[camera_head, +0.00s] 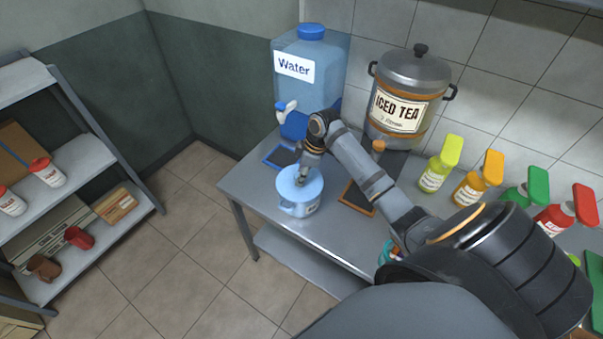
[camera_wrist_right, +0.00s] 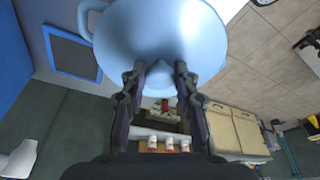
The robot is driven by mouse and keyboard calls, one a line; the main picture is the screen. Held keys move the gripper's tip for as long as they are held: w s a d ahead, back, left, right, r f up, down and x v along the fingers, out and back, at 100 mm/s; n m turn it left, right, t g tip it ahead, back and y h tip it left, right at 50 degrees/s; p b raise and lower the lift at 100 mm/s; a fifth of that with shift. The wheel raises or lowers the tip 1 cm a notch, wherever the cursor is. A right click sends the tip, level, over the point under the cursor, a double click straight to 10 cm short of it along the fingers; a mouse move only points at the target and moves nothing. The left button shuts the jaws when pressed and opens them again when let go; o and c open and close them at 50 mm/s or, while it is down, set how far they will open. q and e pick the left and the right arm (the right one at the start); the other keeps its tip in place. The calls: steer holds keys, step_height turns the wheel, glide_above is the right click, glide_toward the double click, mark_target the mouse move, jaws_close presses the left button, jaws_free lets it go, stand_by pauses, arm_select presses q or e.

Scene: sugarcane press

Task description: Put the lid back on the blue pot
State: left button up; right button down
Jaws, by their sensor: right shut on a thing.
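The blue pot (camera_head: 298,209) stands near the front left corner of the metal table. Its light blue lid (camera_head: 291,187) is over the pot's mouth, level or nearly so; I cannot tell whether it rests fully on the rim. My right gripper (camera_head: 302,178) points down at the top of the lid and is shut on it, hiding the grip point. In the right wrist view, the lid (camera_wrist_right: 150,30) fills the upper middle, with a pot handle (camera_wrist_right: 84,18) at its left. The fingers (camera_wrist_right: 161,72) reach onto the lid. My left gripper is not in view.
A water jug (camera_head: 310,85) and an iced tea urn (camera_head: 412,82) stand behind the pot. Small dark boards (camera_head: 281,157) (camera_head: 357,198) lie nearby. Several syrup bottles (camera_head: 436,172) line the wall at right. A shelf rack (camera_head: 85,160) stands at left across open floor.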

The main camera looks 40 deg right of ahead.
steer(key=shift+f, duration=0.2)
stand_by(0.7)
steer(key=shift+p, duration=0.65)
stand_by(0.5)
steer(key=c, duration=0.9)
jaws_free()
steer(key=o, duration=0.5)
steer(key=shift+c, duration=0.2)
